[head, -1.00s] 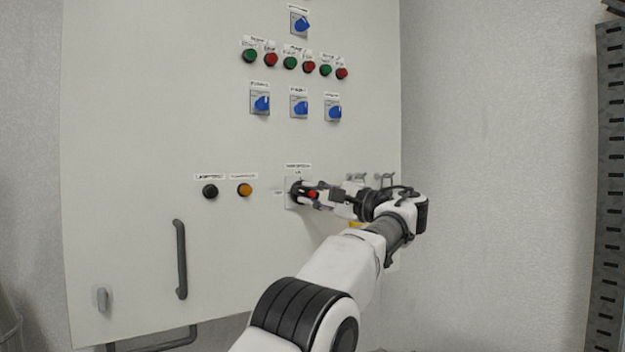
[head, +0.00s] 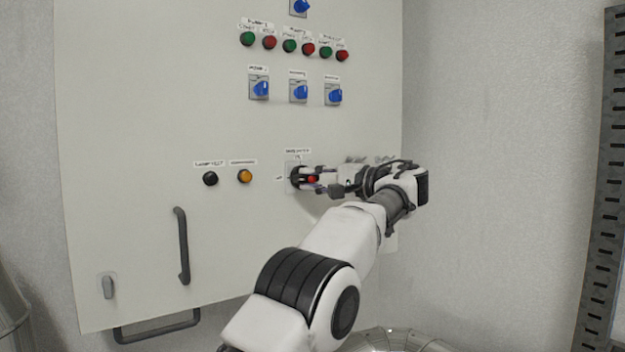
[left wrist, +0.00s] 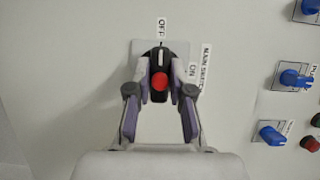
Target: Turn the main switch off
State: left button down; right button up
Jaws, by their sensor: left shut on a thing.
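The main switch (head: 297,178) is a black rotary knob with a red centre on a pale plate on the cabinet front. In the left wrist view, the main switch (left wrist: 160,84) has a white mark pointing at the OFF label (left wrist: 161,28); the ON label (left wrist: 192,69) is to its right. My left gripper (head: 308,180) reaches it from the right. In the left wrist view my left gripper (left wrist: 160,78) has one finger on each side of the knob and is shut on it. My right gripper is not in view.
The cabinet door (head: 120,150) has a long handle (head: 182,246) at lower left. A black button (head: 210,179) and an orange button (head: 245,176) are left of the switch. Blue selectors (head: 299,92) and green and red buttons are above.

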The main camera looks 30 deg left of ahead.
pick_arm(q)
jog(key=c, duration=1)
grip_release()
jog(key=shift+c, duration=0.2)
